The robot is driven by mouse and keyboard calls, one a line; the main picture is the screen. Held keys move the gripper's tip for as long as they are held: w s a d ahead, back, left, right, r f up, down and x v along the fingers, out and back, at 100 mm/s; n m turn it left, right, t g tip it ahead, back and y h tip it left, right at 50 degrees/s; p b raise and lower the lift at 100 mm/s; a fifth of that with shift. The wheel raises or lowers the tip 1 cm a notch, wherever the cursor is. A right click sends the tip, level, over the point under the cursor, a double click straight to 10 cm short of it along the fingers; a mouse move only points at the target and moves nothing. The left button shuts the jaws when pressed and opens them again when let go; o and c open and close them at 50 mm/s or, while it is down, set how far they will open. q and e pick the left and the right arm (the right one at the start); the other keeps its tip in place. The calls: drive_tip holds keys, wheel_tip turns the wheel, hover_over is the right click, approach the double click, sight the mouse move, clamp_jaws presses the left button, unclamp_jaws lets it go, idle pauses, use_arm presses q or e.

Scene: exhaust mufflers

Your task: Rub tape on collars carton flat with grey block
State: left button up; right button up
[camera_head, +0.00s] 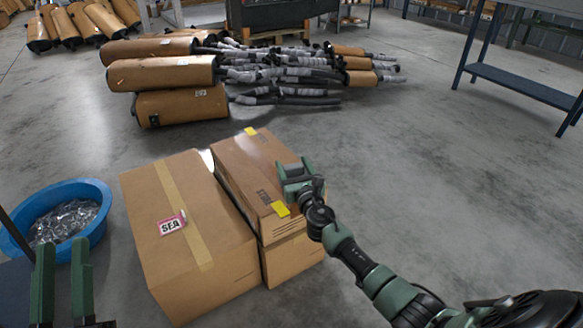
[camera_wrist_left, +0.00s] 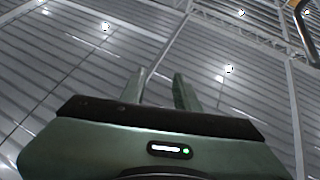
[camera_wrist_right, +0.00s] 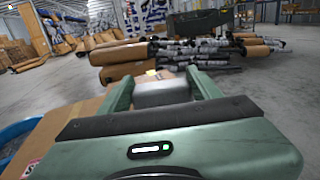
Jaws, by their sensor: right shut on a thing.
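My right gripper (camera_head: 296,178) is shut on a grey block (camera_wrist_right: 162,92), held over the right side of the right carton (camera_head: 238,158). I cannot tell whether the block touches the carton top. The left carton (camera_head: 150,215) has a tan tape strip (camera_head: 180,205) and a pink-and-white "SEA" label (camera_head: 171,224). My left gripper (camera_head: 62,250) is open and empty at the lower left; the left wrist view shows its fingers apart, facing the ceiling.
A blue tub (camera_head: 95,190) with clear wrapped contents stands left of the cartons. Brown mufflers with wrapped pipes (camera_head: 160,73) lie on the floor behind. A blue shelf table (camera_head: 525,83) stands at the far right. The floor right of the cartons is clear.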

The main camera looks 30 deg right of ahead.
use_arm(q)
drive_tip(key=shift+w+a+f+g+y+p, duration=0.15)
drive_tip(key=shift+w+f+g, duration=0.15)
drive_tip(key=shift+f, duration=0.3)
drive_tip(key=shift+w+a+f+g+y+p, duration=0.1)
drive_tip(key=shift+w+f+g+y, duration=0.15)
drive_tip(key=shift+f+g, duration=0.25)
drive_tip(key=shift+w+a+f+g+y+p, duration=0.1)
drive_tip(key=shift+w+f+g, duration=0.2)
drive_tip(key=shift+f, duration=0.35)
